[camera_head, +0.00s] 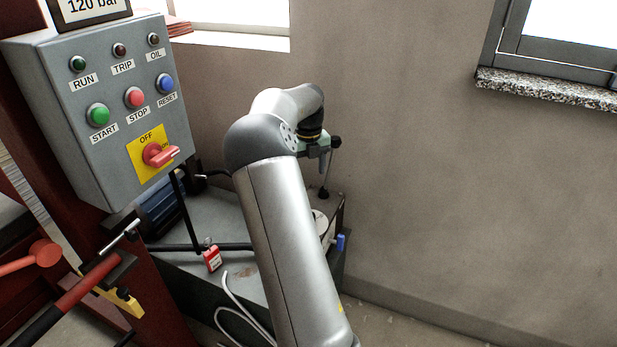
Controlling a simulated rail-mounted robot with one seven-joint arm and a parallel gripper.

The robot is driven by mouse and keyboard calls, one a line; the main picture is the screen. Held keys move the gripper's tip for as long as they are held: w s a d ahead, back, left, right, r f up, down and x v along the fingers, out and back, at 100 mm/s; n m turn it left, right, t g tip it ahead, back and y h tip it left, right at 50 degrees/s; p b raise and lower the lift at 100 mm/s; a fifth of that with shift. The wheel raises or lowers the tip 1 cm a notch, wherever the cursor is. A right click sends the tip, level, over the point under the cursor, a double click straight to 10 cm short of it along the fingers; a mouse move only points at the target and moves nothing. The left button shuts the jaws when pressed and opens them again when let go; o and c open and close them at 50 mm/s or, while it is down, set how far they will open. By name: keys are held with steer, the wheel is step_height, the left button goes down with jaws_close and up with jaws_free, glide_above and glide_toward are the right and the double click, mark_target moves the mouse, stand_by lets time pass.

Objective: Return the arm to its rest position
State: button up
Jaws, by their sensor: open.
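My silver-grey arm rises from the bottom middle of the head view and bends at a dark grey elbow. Its forearm runs back to a dark wrist. My gripper (321,153) is below the wrist, small in view and partly hidden behind the arm. It is open, and I see nothing held in it. It is over the right part of a grey machine top (190,268), near the back wall. I cannot tell its exact height above that top.
A grey control box (105,150) with buttons and a red rotary switch (160,154) is at left. A red padlock-like tag (212,259) and a blue fitting (340,242) are near the arm. Wall space right is clear.

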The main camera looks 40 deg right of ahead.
stand_by(0.6)
steer(key=s+a+r+n+y, duration=0.1)
steer(key=s+a+n, duration=0.3)
steer(key=a+n, duration=0.25)
steer(key=s+a+r+n, duration=0.2)
steer(key=s+a+n, duration=0.1)
steer(key=a+n, duration=0.4)
steer(key=s+a+r+n+y, duration=0.1)
steer(key=s+a+n, duration=0.4)
steer(key=a, duration=0.4)
steer(key=s+a+f+n+h, duration=0.1)
steer(key=s+a+f+n, duration=0.2)
steer(key=s+a+n, duration=0.9)
steer(key=s+n, duration=0.5)
steer(key=n, duration=0.4)
steer(key=shift+a+h, duration=0.15)
steer(key=shift+h, duration=0.25)
